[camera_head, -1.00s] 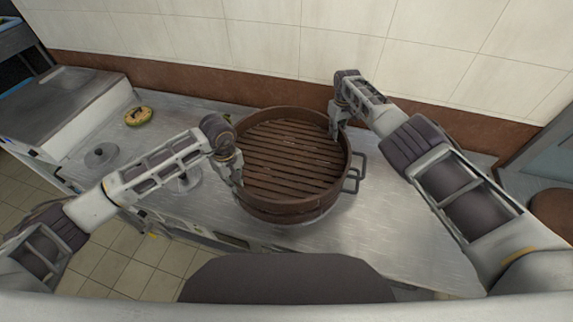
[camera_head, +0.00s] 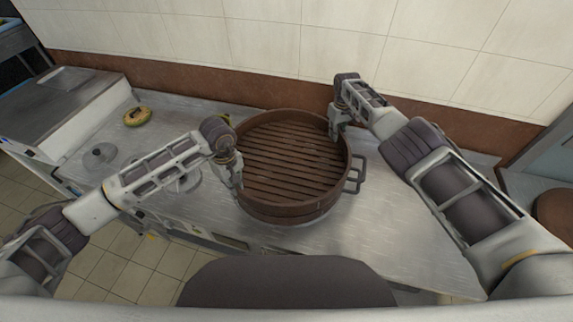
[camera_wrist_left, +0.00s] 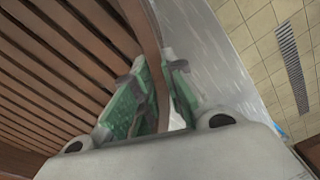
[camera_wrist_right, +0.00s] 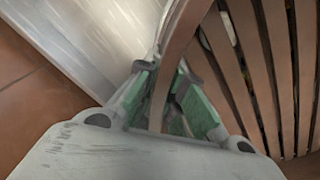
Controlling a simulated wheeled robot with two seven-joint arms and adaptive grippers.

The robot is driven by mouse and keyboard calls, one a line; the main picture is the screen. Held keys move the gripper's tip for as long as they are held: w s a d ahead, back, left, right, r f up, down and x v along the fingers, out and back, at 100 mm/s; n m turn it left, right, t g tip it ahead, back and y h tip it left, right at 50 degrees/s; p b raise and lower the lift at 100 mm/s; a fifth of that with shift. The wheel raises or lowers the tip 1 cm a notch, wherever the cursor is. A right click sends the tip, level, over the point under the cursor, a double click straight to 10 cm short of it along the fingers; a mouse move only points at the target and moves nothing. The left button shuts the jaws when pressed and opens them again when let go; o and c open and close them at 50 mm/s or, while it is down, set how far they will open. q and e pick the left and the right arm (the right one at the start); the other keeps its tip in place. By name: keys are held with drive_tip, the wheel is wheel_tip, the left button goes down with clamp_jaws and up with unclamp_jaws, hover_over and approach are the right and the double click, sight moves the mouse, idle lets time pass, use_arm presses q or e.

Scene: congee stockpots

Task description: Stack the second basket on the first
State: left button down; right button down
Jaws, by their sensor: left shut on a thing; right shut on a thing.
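A round brown slatted basket (camera_head: 290,160) sits over a metal pot whose side handle (camera_head: 357,175) shows at the right. The head view does not clearly show whether one or two baskets are stacked there. My left gripper (camera_head: 237,186) is shut on the basket's rim at its left side, and the rim shows between its green-padded fingers in the left wrist view (camera_wrist_left: 158,85). My right gripper (camera_head: 334,136) is shut on the rim at the far right side, and the rim runs between its fingers in the right wrist view (camera_wrist_right: 165,95).
The metal counter (camera_head: 400,225) is clear to the right of the pot. Lids (camera_head: 100,155) and a round yellowish-green item (camera_head: 137,116) lie at the left, near a metal box (camera_head: 65,105). A tiled wall (camera_head: 270,50) stands close behind.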

use_arm(q)
drive_tip(key=shift+a+f+b, duration=0.1)
drive_tip(key=shift+f+b, duration=0.35)
drive_tip(key=shift+f, duration=0.05)
use_arm(e)
drive_tip(key=shift+d+f, duration=0.1)
drive_tip(key=shift+f, duration=0.4)
use_arm(q)
drive_tip(key=c, duration=1.8)
unclamp_jaws()
drive_tip(key=shift+c, duration=0.2)
use_arm(e)
drive_tip(key=c, duration=1.9)
unclamp_jaws()
use_arm(q)
drive_tip(key=o, duration=0.4)
drive_tip(key=shift+c, duration=0.2)
use_arm(e)
drive_tip(key=o, duration=0.4)
use_arm(q)
wheel_tip(320, 180, up, 12)
use_arm(e)
drive_tip(key=shift+r, duration=0.2)
drive_tip(key=shift+r, duration=5.8)
